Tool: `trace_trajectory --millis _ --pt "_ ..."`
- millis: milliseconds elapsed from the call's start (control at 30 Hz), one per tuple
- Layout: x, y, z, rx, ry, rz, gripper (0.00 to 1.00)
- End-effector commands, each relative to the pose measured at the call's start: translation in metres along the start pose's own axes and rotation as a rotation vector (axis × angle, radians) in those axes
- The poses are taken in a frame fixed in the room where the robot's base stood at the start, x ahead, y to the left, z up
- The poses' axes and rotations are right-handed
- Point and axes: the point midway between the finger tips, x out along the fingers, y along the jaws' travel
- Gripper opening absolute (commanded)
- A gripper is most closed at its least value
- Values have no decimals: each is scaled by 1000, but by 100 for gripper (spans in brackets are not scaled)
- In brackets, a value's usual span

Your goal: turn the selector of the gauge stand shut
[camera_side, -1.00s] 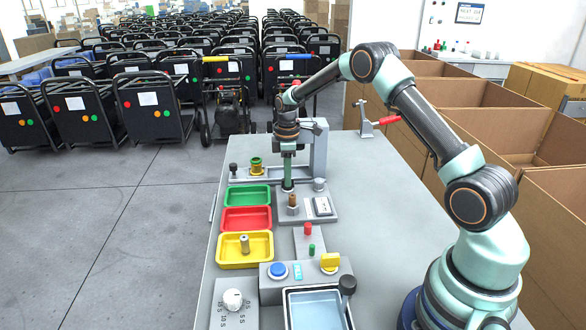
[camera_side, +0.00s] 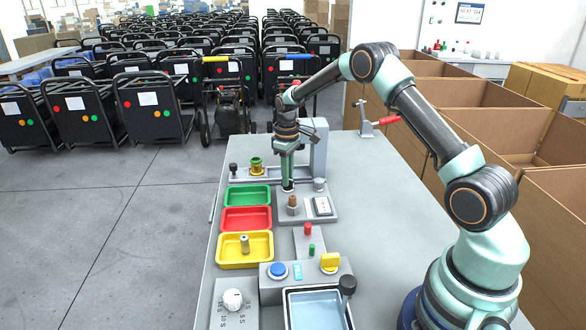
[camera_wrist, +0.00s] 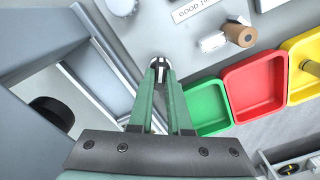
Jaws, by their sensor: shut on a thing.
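The gauge stand (camera_side: 318,160) is a grey upright column on a flat base plate at the far part of the bench. Its selector (camera_wrist: 158,62) shows in the wrist view as a small round dark-and-white knob right at my fingertips. My gripper (camera_side: 288,186) points straight down beside the column in the side view. Its green fingers are closed together on the selector, and it also shows in the wrist view (camera_wrist: 160,68). The fingers hide most of the selector, so its exact angle cannot be read.
A grey round post (camera_side: 319,184) and a brown-topped fitting (camera_side: 293,202) stand close by. Green (camera_side: 231,196), red (camera_side: 226,219) and yellow (camera_side: 223,251) trays line the left. The bench right of the stand is mostly clear.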

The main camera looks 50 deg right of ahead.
Motion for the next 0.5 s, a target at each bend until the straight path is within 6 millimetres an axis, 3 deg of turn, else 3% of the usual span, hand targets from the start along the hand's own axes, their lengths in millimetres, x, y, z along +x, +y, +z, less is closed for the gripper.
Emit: trace_trajectory --millis 500 --pt "-1 0 0 380 -2 -1 0"
